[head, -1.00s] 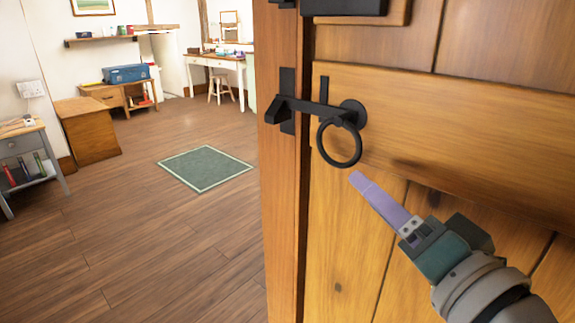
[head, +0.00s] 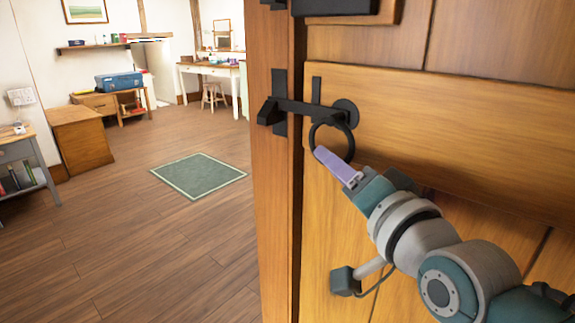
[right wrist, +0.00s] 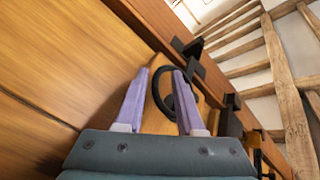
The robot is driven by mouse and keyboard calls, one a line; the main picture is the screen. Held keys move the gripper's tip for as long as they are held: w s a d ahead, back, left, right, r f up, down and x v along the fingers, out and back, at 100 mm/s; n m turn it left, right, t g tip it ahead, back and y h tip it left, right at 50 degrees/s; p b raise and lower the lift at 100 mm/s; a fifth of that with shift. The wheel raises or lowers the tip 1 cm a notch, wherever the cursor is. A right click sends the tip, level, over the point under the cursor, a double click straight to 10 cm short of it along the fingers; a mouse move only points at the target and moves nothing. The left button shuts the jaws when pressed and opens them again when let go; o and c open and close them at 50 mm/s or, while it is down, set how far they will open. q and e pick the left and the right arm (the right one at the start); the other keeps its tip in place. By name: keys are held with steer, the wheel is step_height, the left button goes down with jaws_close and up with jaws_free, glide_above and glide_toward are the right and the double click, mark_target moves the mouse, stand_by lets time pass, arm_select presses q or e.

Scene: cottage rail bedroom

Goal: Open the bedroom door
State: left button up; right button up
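The wooden door (head: 440,130) fills the right of the head view, its edge against a wooden post (head: 267,190). A black latch bar (head: 295,106) spans from the door to a catch on the post. A black ring handle (head: 350,139) hangs from the latch's round plate; the ring also shows in the right wrist view (right wrist: 157,88). My right gripper (head: 320,153) is at the ring's lower part. In the right wrist view its two purple fingers (right wrist: 160,85) stand apart, with part of the ring between them. Contact cannot be told. My left gripper is out of view.
Left of the post, a room opens with bare wooden floor (head: 150,255) and a green rug (head: 200,176). A grey side table (head: 32,157), a wooden cabinet (head: 82,138) and a white desk (head: 208,69) stand farther off. A black fitting (head: 345,6) sits above the latch.

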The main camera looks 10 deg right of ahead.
jaws_close()
steer(key=shift+f, duration=0.1)
stand_by(1.0)
